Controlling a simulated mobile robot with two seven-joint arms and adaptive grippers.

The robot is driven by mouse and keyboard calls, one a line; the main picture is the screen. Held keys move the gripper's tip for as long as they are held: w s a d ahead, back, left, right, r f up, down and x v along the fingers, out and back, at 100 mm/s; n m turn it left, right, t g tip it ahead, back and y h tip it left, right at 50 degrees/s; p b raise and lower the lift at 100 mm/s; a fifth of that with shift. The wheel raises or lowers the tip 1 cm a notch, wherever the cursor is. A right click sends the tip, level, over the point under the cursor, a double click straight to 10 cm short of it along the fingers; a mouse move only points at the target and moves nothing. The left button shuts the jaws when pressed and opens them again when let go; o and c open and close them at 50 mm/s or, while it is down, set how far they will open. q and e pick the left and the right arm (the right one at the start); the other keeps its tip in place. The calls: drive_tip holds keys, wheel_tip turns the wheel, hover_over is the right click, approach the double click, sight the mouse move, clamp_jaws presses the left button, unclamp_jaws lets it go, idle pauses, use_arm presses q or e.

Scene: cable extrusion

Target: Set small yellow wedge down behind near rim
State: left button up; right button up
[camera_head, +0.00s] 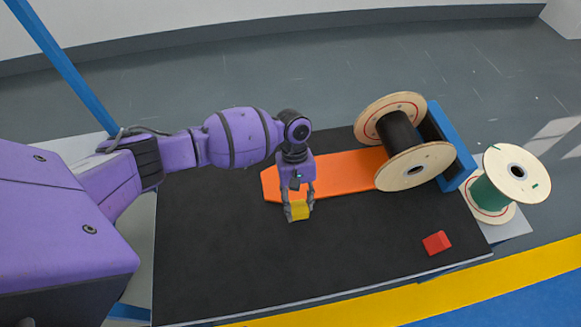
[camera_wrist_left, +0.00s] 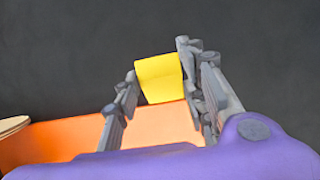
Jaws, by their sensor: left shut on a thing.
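My left gripper (camera_head: 299,205) is shut on the small yellow wedge (camera_head: 299,210). It holds the wedge over the black mat, just in front of the orange strip (camera_head: 335,174). In the left wrist view the wedge (camera_wrist_left: 160,78) sits between the two grey fingers. Whether it touches the mat is hard to tell. A large wooden spool (camera_head: 408,168) with black cable stands at the right end of the orange strip. Its near rim is the round pale flange facing front. My right gripper is not in view.
A red block (camera_head: 437,243) lies on the black mat (camera_head: 225,265) at the right front. A blue stand (camera_head: 450,145) is beside the large spool. A smaller spool with green cable (camera_head: 487,195) stands at the far right. The front middle of the mat is clear.

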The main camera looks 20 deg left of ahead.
use_arm(q)
drive_tip(key=s+d+r+m+p, duration=0.25)
drive_tip(key=s+d+r, duration=0.45)
drive_tip(key=s+r, duration=0.45)
drive_tip(key=w+a+r+m+y+p, duration=0.1)
drive_tip(key=a+r+p, duration=0.2)
drive_tip(key=r, duration=0.8)
drive_tip(key=w+a+r+m+p, duration=0.2)
drive_tip(key=a+r+p, duration=0.2)
drive_tip(key=r, duration=0.7)
drive_tip(key=w+a+r+m+y+p, duration=0.1)
drive_tip(key=a+r+p, duration=0.2)
drive_tip(key=r, duration=0.8)
drive_tip(key=shift+w+a+r+g+y+p, duration=0.15)
drive_tip(key=shift+a+r+g+y+p, duration=0.15)
drive_tip(key=shift+g+p, duration=0.15)
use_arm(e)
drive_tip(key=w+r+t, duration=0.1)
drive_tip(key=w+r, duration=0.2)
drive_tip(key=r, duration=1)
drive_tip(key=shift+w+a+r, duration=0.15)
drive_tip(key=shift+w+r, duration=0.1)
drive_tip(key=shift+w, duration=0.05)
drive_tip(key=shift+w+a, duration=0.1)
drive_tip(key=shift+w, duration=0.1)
